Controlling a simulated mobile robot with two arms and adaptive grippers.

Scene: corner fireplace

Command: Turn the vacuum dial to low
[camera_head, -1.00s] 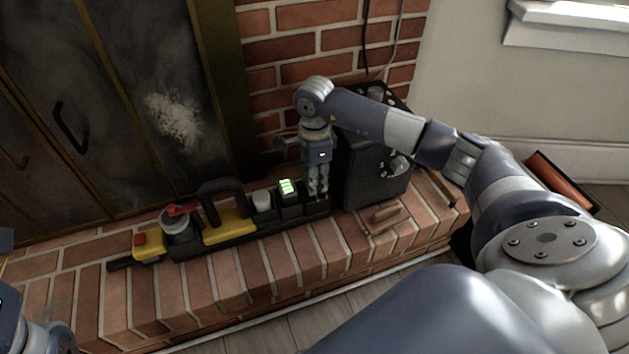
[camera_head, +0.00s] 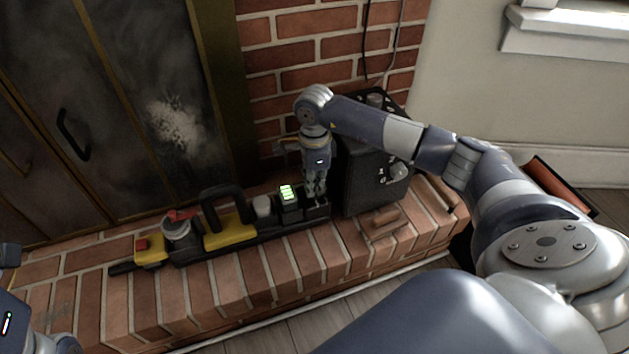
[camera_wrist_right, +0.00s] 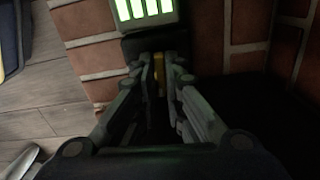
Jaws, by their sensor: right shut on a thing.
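A long black and yellow device (camera_head: 228,237), which I take for the vacuum, lies along the brick hearth. It has a black loop handle, a red switch at its left end and a green-lit display (camera_head: 288,194) near its right end. My right gripper (camera_head: 316,200) points down at the right end, just beside the display. In the right wrist view its fingers (camera_wrist_right: 160,70) are shut on a narrow dark part with a yellow strip (camera_wrist_right: 159,72), probably the dial. The fingers hide most of it, so its setting cannot be read. Part of my left arm shows at lower left; its fingertips are out of frame.
A black box (camera_head: 362,180) with a silver knob stands just right of the gripper, below my right forearm. The fireplace doors (camera_head: 110,120) and brick wall are behind.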

